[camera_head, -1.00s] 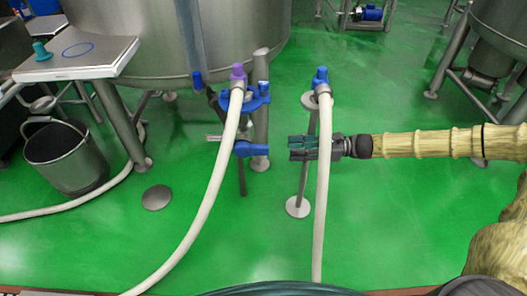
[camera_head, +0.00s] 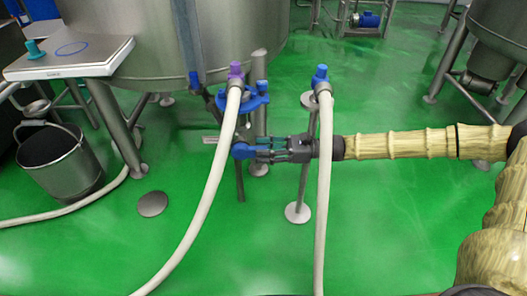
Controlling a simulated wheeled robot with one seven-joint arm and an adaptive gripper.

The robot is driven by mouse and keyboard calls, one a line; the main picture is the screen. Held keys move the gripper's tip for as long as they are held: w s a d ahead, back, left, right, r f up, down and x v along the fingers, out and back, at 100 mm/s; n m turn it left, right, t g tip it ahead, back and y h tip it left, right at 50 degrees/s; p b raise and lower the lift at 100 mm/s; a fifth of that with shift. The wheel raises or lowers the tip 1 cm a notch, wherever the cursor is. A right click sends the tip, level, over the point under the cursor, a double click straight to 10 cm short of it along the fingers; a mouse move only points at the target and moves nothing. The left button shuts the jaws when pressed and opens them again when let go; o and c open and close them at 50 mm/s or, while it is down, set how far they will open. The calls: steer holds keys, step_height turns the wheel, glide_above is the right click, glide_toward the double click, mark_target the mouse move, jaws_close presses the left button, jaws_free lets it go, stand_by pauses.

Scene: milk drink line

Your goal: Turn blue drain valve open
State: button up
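The blue drain valve handle (camera_head: 243,151) sits low beside the big steel tank, at the end of a short metal pipe stub. Its right part is covered by my gripper (camera_head: 264,150), which reaches in from the right, level with the handle. The fingers lie spread apart at the handle's right end. Whether they touch it is too small to tell. A white hose (camera_head: 205,185) passes just left of the handle. A second white hose (camera_head: 325,190) crosses in front of my gripper's wrist.
The steel tank (camera_head: 140,50) stands behind the valve. Blue fittings (camera_head: 256,97) and a purple cap (camera_head: 236,70) sit above the handle. A post on a round foot (camera_head: 298,212) stands below my wrist. A bucket (camera_head: 60,160) is at the left. Green floor is open in front.

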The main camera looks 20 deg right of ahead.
jaws_close()
steer(key=shift+r, duration=0.1)
steer(key=p, duration=0.3)
steer(key=shift+a+r+h, duration=0.1)
steer(key=shift+r+h, duration=0.2)
steer(key=shift+r, duration=0.1)
steer(key=h+p, duration=0.1)
steer(key=p, duration=0.2)
steer(key=r+p, duration=0.1)
steer(key=p, duration=0.2)
steer(key=shift+a+r+g+h, duration=0.1)
steer(key=shift+a+g+h, duration=0.15)
steer(key=shift+g+h, duration=0.15)
steer(key=shift+w+h+p, duration=0.1)
steer(key=shift+h+p, duration=0.2)
steer(key=shift+p, duration=0.7)
